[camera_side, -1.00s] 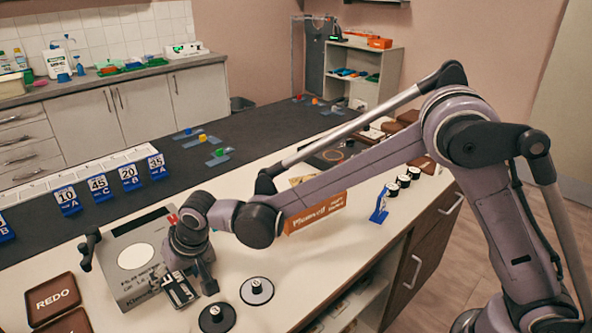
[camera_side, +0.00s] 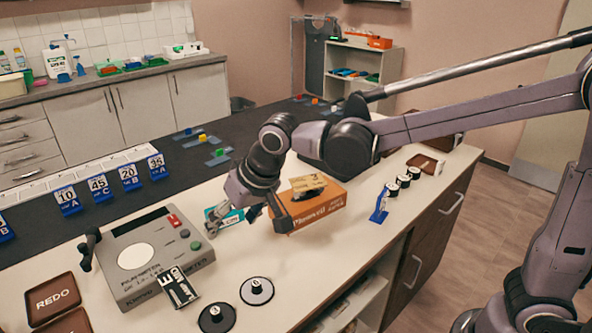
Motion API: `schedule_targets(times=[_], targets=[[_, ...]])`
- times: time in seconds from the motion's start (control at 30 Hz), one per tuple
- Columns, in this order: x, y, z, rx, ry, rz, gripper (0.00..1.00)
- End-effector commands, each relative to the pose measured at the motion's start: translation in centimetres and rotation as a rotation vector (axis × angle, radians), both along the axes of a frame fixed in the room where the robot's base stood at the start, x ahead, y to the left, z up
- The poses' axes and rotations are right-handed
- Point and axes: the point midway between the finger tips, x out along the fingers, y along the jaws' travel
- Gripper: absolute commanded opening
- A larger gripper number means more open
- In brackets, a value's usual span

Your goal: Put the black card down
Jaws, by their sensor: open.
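The black card (camera_side: 178,287), with white lettering and a pale lower part, lies at the front right edge of the grey device (camera_side: 140,262). It looks tilted; I cannot tell exactly what bears it. My gripper (camera_side: 250,214) is open, above and to the right of the card and well apart from it. Its fingers are spread in front of the orange box (camera_side: 318,212). A teal card (camera_side: 231,220) shows beside the left finger; I cannot tell whether they touch.
A white disc (camera_side: 266,298) and a black disc (camera_side: 229,318), both with knobs, lie right of the black card. Brown REDO tray (camera_side: 54,283) is at left. Blue number stands (camera_side: 98,190) line the back. A blue stand (camera_side: 379,210) is near the right edge.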

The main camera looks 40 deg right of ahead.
Motion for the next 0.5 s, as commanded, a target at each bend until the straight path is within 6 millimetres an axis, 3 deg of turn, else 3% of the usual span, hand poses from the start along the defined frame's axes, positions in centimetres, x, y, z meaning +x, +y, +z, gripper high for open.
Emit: schedule_targets(times=[0.03, 0.2, 0.5], targets=[[-1.0, -2.5, 0.6, -0.008, -0.013, -0.008, 0.74], [-4.5, -8.9, 1.5, -0.043, -0.057, -0.012, 0.74], [-11.6, -17.5, 0.2, -0.12, -0.13, -0.023, 0.74]])
